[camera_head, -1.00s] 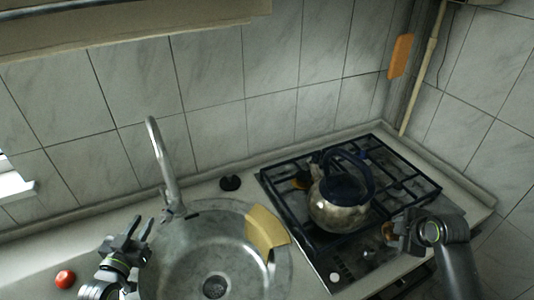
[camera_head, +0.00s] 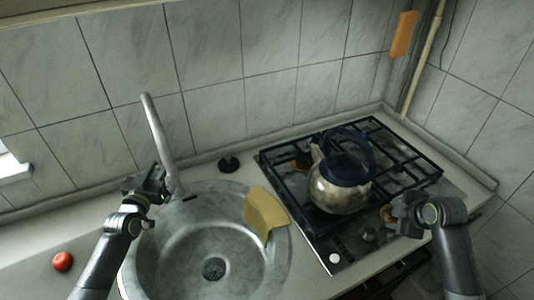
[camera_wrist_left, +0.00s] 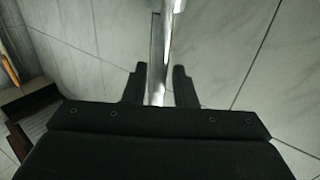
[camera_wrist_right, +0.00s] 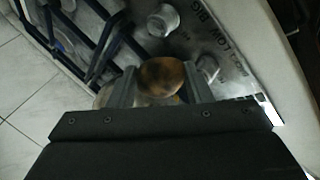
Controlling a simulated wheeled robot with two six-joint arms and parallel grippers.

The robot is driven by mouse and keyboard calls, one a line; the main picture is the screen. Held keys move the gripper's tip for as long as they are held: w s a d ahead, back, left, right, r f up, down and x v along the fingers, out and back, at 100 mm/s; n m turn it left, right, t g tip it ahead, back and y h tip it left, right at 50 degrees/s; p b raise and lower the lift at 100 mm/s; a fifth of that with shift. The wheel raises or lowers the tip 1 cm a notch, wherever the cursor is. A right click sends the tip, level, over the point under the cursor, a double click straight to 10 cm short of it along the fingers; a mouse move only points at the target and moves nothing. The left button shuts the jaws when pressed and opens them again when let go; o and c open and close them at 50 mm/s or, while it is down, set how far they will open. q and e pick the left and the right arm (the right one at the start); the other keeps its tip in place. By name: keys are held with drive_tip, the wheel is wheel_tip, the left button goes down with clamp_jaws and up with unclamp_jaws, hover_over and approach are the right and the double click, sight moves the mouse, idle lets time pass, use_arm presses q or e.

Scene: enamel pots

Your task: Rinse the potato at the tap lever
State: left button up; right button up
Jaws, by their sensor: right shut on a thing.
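The brown potato (camera_wrist_right: 160,77) is held between the fingers of my right gripper (camera_wrist_right: 160,90). In the head view, the potato (camera_head: 387,213) shows beside that gripper (camera_head: 394,208), over the front of the stove. The chrome tap (camera_head: 158,135) rises behind the sink, its spout tip up. My left gripper (camera_head: 150,182) is at the tap's base, left of its stem. In the left wrist view, its open fingers (camera_wrist_left: 160,85) stand on either side of a chrome bar (camera_wrist_left: 158,90), with gaps. The lever cannot be told apart clearly from the tap body.
The round sink (camera_head: 165,270) has a yellow cloth-like piece (camera_head: 266,212) over its right rim. A kettle (camera_head: 338,190) stands on the stove grate (camera_head: 412,165). A tomato (camera_head: 62,262) lies on the counter at left. A black plug (camera_head: 229,164) sits behind the sink.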

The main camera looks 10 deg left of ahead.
use_arm(q)
drive_tip(key=shift+w, duration=0.25)
use_arm(e)
drive_tip(key=shift+w, duration=0.1)
use_arm(q)
clamp_jaws()
drive_tip(key=s+b, duration=0.1)
drive_tip(key=b, duration=0.1)
drive_tip(key=shift+f+t+b, duration=0.3)
drive_tip(key=shift+t, duration=0.1)
use_arm(e)
wheel_tip(320, 180, down, 3)
drive_tip(key=shift+r, duration=0.15)
use_arm(q)
drive_tip(key=shift+s+r+t+b, duration=0.15)
drive_tip(key=shift+t+b, duration=0.15)
drive_tip(key=shift+b, duration=0.1)
use_arm(e)
drive_tip(key=shift+f, duration=0.35)
use_arm(q)
drive_tip(key=shift+r, duration=0.1)
use_arm(e)
drive_tip(key=shift+r, duration=0.1)
